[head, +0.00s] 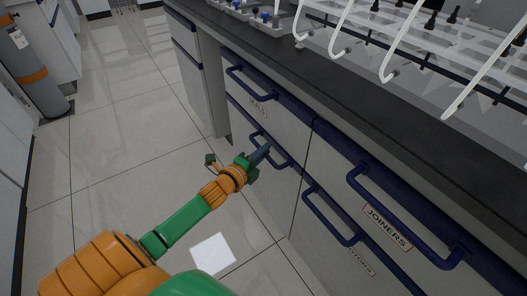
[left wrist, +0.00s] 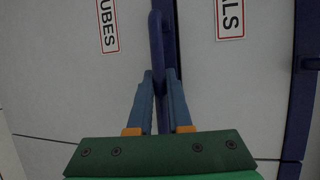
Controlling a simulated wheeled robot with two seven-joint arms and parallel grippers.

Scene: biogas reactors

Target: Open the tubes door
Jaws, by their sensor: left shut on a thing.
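The tubes door is a pale grey front (left wrist: 60,75) with a red-framed label ending in "UBES" (left wrist: 108,25) in the left wrist view. Its dark blue bar handle (left wrist: 156,40) runs between my left gripper's blue fingers. In the head view, this handle (head: 284,158) is on the lower front of the left cabinet column. My left gripper (head: 262,153), on a green and orange arm, is shut on the handle; it also shows in the left wrist view (left wrist: 158,85). The front looks about flush with its neighbours. My right gripper is not in view.
Above is a front with another blue handle (head: 262,88) and a label ending in "LS" (left wrist: 230,18). To the right is a drawer labelled JOINERS (head: 387,226). The dark countertop (head: 300,75) bears racks and white tubes. The tiled floor (head: 120,130) beside the cabinets is mostly clear.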

